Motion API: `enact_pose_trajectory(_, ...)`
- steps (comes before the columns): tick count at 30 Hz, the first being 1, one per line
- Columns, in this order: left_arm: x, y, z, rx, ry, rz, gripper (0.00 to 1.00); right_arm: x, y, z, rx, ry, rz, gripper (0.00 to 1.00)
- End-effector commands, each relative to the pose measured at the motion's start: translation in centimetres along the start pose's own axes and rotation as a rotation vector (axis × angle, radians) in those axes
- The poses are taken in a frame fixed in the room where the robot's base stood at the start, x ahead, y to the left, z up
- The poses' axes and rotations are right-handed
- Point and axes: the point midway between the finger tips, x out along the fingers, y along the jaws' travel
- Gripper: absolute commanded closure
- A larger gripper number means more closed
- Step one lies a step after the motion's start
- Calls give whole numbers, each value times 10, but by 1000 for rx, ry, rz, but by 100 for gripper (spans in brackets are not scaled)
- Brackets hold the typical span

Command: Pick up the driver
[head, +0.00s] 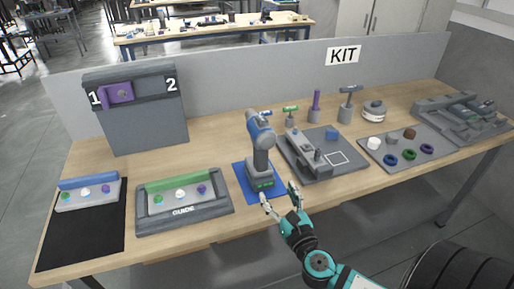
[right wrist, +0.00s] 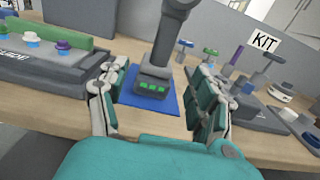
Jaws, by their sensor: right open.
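The driver (head: 261,148), a grey and blue power tool with green lights on its base, stands upright on a blue mat (head: 244,182) near the table's front edge. My right gripper (head: 281,194) is open and empty, just in front of the driver's base. In the right wrist view, the driver (right wrist: 156,84) shows between the two spread fingers of the right gripper (right wrist: 158,110), beyond their tips, and its top is cut off. The fingers appear apart from it. My left gripper is not in view.
A grey tray marked GUIDE (head: 184,213) stands left of the blue mat. A grey fixture board (head: 325,170) sits close on the right. Behind it stand several upright tools and a KIT panel (head: 290,62). A black mat (head: 84,238) lies far left.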

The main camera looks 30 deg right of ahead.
Motion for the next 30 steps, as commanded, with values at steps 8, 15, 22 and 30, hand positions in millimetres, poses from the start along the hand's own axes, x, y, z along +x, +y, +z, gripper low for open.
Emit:
enact_pose_trajectory(8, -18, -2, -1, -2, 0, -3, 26, 57, -1, 4, -3, -3, -1, 35)
enact_pose_trajectory(15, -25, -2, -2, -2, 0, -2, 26, 103, -1, 2, -1, -1, -1, 35)
enact_pose_trajectory(22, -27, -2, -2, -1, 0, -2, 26, 119, -1, 1, 1, 0, 0, 35)
enact_pose_trajectory(30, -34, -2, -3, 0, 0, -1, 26, 156, -7, 2, 2, 0, -2, 35)
